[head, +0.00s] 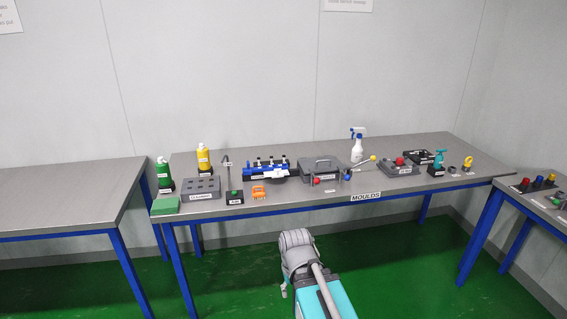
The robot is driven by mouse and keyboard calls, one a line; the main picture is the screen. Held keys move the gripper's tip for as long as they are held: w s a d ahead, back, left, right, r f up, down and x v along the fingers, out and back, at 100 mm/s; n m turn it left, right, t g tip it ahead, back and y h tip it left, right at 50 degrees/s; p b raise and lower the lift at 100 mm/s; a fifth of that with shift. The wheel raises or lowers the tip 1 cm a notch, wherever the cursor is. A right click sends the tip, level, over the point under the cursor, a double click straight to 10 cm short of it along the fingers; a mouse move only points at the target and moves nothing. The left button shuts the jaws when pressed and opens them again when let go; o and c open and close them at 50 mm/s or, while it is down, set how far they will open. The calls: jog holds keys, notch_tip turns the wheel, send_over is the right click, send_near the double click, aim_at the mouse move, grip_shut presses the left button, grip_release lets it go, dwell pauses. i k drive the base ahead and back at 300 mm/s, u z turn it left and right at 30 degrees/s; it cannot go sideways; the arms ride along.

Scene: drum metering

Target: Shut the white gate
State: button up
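I cannot make out for certain which thing is the white gate. A blue and black device (265,170) with several small upright fittings stands on the middle table, and a small white piece (277,173) shows at its front. Right of it is a grey case-like unit (320,170) with a handle on top. A red ball (317,181) and a blue ball (347,177) sit at its front, and a lever with a yellow ball (373,158) rises at its right. My arm shows at the bottom centre, below the table's front edge; I cannot see my gripper's fingers.
The middle table (280,203) also bears a white spray bottle (357,146), green (164,172) and yellow (203,158) bottles, a grey block with holes (202,188) and an orange item (258,192). Green floor is clear.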

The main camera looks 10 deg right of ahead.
aim_at(277, 170)
jog(key=z, duration=0.3)
jog(key=i, duration=1.25)
jog(key=z, duration=0.35)
